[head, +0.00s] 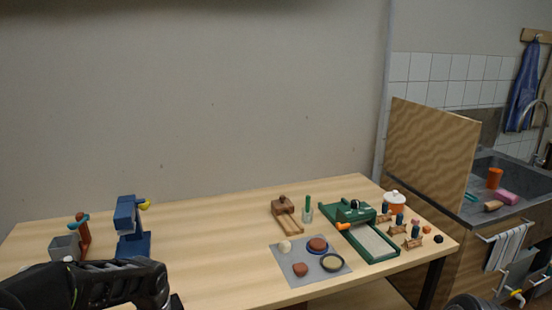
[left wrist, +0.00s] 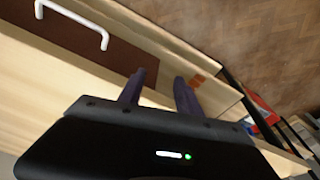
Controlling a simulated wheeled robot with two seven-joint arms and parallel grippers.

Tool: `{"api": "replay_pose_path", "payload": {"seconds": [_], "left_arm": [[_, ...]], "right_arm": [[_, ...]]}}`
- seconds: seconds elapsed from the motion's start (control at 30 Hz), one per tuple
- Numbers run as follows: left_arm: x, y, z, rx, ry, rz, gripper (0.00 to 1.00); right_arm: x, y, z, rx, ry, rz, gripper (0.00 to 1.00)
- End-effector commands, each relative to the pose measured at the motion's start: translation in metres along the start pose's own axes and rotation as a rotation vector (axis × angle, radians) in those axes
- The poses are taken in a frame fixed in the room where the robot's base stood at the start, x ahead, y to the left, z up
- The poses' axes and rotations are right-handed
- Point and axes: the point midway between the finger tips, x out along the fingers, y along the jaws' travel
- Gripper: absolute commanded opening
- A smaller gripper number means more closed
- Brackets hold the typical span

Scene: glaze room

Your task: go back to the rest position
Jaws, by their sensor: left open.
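My left arm reaches in at the lower left of the head view, over the front left of the table (head: 200,262). Its fingertips are not clear there. In the left wrist view my left gripper (left wrist: 160,90) is open, with two dark fingers apart and nothing between them. Behind the fingers are pale wooden boards and a brown panel with a white handle (left wrist: 75,20). I cannot tell whether the fingers touch the wood. My right gripper is not in view.
A blue device (head: 130,228) and a grey block (head: 65,248) stand near my left arm. A grey mat (head: 290,268) with several round pieces, a green tray (head: 385,257) and a wooden tool (head: 285,212) are to the right. The table's middle is clear.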

Motion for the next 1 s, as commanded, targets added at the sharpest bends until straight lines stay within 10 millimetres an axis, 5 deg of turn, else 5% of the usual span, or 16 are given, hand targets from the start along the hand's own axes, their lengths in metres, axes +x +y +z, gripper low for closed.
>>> {"api": "replay_pose_path", "payload": {"seconds": [0.03, 0.1, 0.3, 0.4, 0.53, 0.7, 1.0], "left_arm": [[0.04, 0.007, 0.027, 0.054, -0.045, 0.024, 0.41], [0.085, 0.019, 0.065, 0.129, -0.098, 0.077, 0.41], [0.194, 0.035, 0.192, 0.289, -0.218, 0.238, 0.41], [0.231, 0.031, 0.258, 0.338, -0.251, 0.303, 0.41], [0.257, 0.018, 0.324, 0.38, -0.267, 0.351, 0.41], [0.264, 0.007, 0.362, 0.411, -0.26, 0.367, 0.41], [0.264, 0.006, 0.364, 0.416, -0.254, 0.369, 0.41]], "right_arm": [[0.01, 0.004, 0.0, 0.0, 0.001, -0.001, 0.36], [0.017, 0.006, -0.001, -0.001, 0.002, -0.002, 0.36], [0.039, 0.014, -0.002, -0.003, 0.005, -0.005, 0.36], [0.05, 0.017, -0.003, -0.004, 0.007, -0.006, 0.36], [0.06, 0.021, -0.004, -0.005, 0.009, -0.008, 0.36], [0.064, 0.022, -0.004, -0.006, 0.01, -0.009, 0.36], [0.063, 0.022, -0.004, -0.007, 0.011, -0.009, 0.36]]}}
